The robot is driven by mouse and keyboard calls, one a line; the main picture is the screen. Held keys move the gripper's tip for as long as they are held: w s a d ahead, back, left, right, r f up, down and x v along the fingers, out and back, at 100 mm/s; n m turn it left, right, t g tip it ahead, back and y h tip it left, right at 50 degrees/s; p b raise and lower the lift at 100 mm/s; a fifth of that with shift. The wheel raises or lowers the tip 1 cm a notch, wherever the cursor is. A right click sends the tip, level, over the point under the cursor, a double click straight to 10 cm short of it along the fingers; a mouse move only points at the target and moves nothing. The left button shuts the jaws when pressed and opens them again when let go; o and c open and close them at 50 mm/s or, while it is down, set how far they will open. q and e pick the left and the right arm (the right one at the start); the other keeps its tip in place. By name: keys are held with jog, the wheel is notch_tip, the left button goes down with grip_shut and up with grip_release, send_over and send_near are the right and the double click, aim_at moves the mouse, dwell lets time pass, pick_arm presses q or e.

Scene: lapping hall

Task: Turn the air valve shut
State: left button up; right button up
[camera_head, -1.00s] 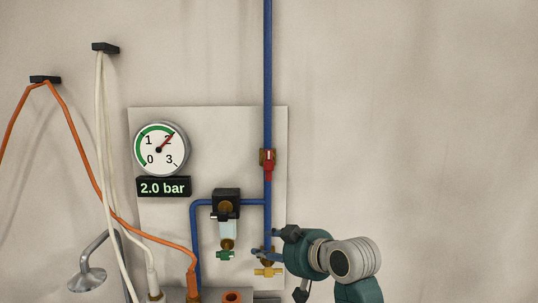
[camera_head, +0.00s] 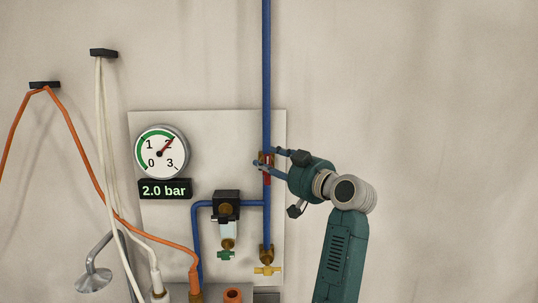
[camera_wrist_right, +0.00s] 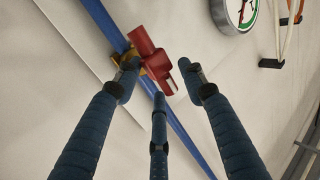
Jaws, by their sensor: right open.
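The air valve is a brass body with a red lever handle (camera_head: 268,175) on the vertical blue pipe. In the head view the handle points down along the pipe, partly hidden by my fingers. In the right wrist view the red handle (camera_wrist_right: 150,52) and brass body show just beyond my fingertips. My right gripper (camera_head: 268,157) is open at the valve, its fingers reaching in from the right. In the wrist view the spread fingers of the right gripper (camera_wrist_right: 160,82) have the handle's end near them; I cannot tell whether they touch. My left gripper is not in view.
A round gauge (camera_head: 162,152) and a "2.0 bar" display (camera_head: 165,189) are left of the pipe. Orange and white hoses hang at left. The wall at right is bare.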

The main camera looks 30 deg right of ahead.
jog(key=shift+w, duration=0.6)
grip_shut()
jog(key=shift+f+m+b, duration=0.3)
jog(key=shift+m+b, duration=0.1)
jog(key=shift+b, duration=0.45)
jog(key=shift+s+d+f+m+t+h+b, duration=0.2)
jog(key=shift+f+m+t+h+b, duration=0.25)
jog(key=shift+m+h+b, duration=2.55)
jog(key=shift+s+d+f+m+t+h+b, duration=0.1)
jog(key=shift+d+f+m+t+h+b, duration=0.85)
jog(key=shift+m, duration=3.85)
jog(key=shift+s+a+r+m+t+h+b, duration=0.15)
jog(key=shift+a+r+m+h+b, duration=0.3)
jog(key=shift+m+h+b, duration=1.95)
jog(key=m+h+p, duration=0.1)
jog(key=m+p, duration=0.1)
jog(key=m, duration=0.1)
jog(key=shift+f+m, duration=0.15)
jog(key=shift+m, duration=0.25)
